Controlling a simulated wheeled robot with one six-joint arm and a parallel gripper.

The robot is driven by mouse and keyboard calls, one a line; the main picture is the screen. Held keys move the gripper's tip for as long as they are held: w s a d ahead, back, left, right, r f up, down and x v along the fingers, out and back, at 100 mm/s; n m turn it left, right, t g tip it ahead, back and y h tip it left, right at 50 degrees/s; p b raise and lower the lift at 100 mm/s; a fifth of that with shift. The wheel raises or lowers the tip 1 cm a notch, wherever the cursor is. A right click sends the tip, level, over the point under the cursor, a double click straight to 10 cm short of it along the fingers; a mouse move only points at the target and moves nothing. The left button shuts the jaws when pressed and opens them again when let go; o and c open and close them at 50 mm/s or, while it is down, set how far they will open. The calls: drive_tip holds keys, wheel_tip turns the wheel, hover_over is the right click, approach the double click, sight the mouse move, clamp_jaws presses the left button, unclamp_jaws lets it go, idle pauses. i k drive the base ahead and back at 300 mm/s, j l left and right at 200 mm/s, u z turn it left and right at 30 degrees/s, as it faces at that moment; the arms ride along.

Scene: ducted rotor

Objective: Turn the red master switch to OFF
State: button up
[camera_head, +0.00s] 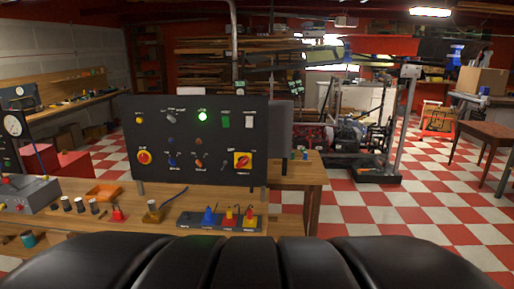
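A red rotary switch (242,160) on a square yellow plate sits at the lower right of the upright black control panel (215,140). It looks like the master switch. Its handle position and the small label beneath it are too small to read. A round red button (144,157) with a yellow surround sits at the panel's lower left. A green lamp (203,117) glows near the panel's top. My gripper is not in view.
The panel stands on a wooden bench (300,172). In front of it are a dark strip with coloured plugs (219,222), an orange tray (103,193) and a grey box (30,195). Checkered floor (350,222) is open to the right. A wooden table (490,135) stands far right.

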sight(243, 161)
drive_tip(key=i+l+u, duration=0.15)
drive_tip(key=i, duration=0.35)
drive_tip(key=i+l+u, duration=0.15)
drive_tip(key=i, duration=0.3)
drive_tip(key=i+l+u, duration=0.15)
drive_tip(key=i+l, duration=0.2)
drive_tip(key=i, duration=0.1)
